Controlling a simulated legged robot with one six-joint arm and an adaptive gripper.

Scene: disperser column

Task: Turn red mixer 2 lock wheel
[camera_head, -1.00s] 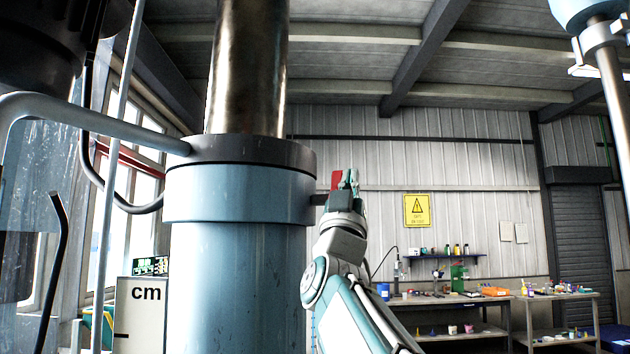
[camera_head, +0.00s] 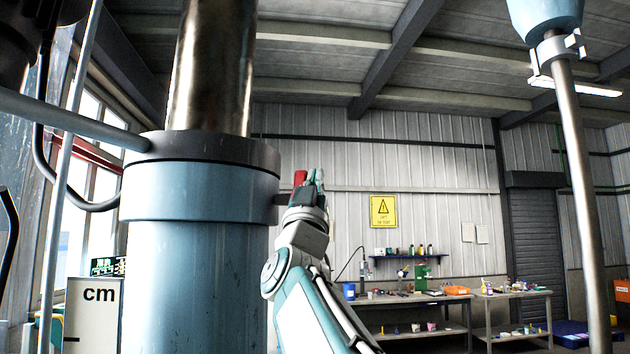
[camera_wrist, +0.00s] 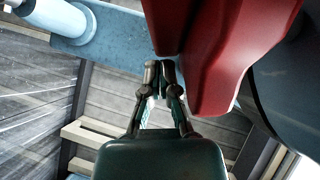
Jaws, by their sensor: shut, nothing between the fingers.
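The red lock wheel (camera_head: 300,177) shows as a small red piece at the right side of the column's dark collar in the head view. It fills the upper right of the wrist view (camera_wrist: 225,50), large and close. My gripper (camera_head: 312,178) is raised just right of the red wheel in the head view. In the wrist view its fingertips (camera_wrist: 160,68) are together with nothing between them, beside the wheel's lower left edge. I cannot tell whether they touch it. Most of the wheel is hidden behind my gripper and the collar in the head view.
The blue column (camera_head: 195,270) with its dark collar (camera_head: 215,150) stands close on the left. A blue bar (camera_wrist: 105,35) crosses behind the wheel in the wrist view. Workbenches (camera_head: 420,298) stand far back right. The space right of my arm is open.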

